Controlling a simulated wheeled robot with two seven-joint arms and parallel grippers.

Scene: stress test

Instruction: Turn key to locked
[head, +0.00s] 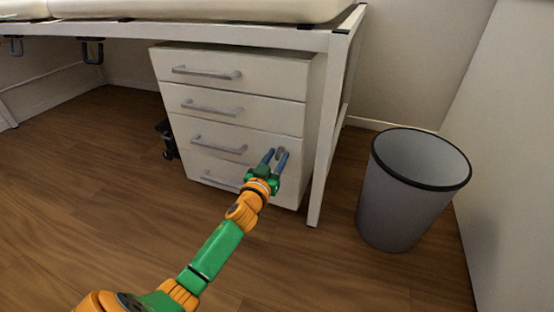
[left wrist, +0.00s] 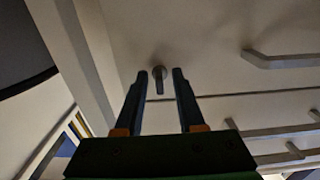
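A small grey key (left wrist: 158,80) stands out from a white drawer front, near its edge. In the head view a small grey piece that looks like the key (head: 280,154) shows between the fingertips, at the right side of the cabinet (head: 240,120). My left gripper (head: 275,157) is open in front of the drawers. In the left wrist view its two dark fingers (left wrist: 160,78) stand on either side of the key, with a gap on both sides. Whether the key is turned to locked, I cannot tell. My right gripper is not in view.
The cabinet has several drawers with grey bar handles (head: 207,73). A white table leg (head: 329,130) stands close to its right side. A grey waste bin (head: 405,190) stands further right, beside a pale wall panel (head: 515,160). The wooden floor (head: 80,190) at left is clear.

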